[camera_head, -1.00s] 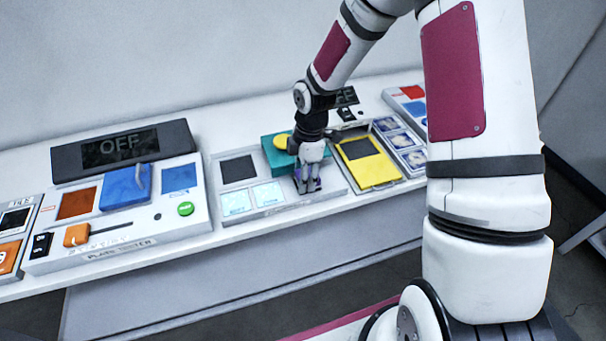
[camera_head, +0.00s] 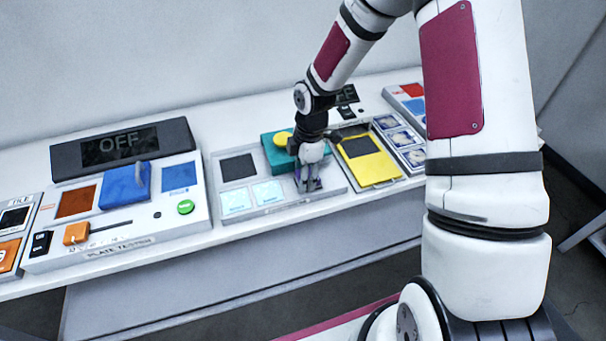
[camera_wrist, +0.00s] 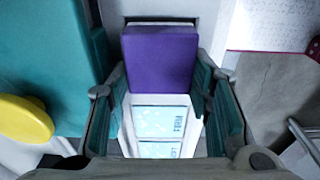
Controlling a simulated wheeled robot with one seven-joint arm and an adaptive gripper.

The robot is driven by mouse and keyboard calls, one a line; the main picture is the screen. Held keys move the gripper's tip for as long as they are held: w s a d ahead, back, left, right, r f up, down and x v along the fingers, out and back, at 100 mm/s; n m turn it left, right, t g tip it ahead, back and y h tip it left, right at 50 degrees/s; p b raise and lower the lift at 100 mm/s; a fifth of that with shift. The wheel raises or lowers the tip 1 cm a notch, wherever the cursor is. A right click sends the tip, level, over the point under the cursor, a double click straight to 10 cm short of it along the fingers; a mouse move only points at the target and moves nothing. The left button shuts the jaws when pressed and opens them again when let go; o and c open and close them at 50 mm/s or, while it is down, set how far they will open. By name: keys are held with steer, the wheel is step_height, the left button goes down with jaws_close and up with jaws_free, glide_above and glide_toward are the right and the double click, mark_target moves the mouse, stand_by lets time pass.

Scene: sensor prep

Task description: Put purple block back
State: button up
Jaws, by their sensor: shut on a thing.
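The purple block (camera_wrist: 160,58) shows between my gripper's fingers in the wrist view, near the top middle. My gripper (camera_wrist: 162,92) is shut on it, with one finger on each side. In the head view my gripper (camera_head: 311,185) points down at the right front part of the light grey tray (camera_head: 215,187). The block is mostly hidden there by the fingers. The tray has a dark square (camera_head: 238,167) and two pale labelled tiles (camera_head: 268,192). I cannot tell whether the block touches the tray.
A teal block (camera_head: 270,150) with a yellow knob (camera_head: 283,138) stands close behind my gripper. A yellow board with a dark square (camera_head: 380,170) lies just right. The plate tester (camera_head: 120,245), with a blue block (camera_head: 122,188) on it, stands left. The display (camera_head: 120,146) reads OFF.

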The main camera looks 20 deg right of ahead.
steer(key=shift+f, duration=0.15)
stand_by(0.3)
steer(key=o, duration=1.6)
steer(key=shift+o, duration=0.2)
steer(key=shift+w, duration=0.2)
steer(key=shift+r, duration=0.3)
steer(key=shift+s+r+p, duration=0.2)
steer(key=shift+r+p, duration=1.8)
steer(key=shift+r, duration=1.7)
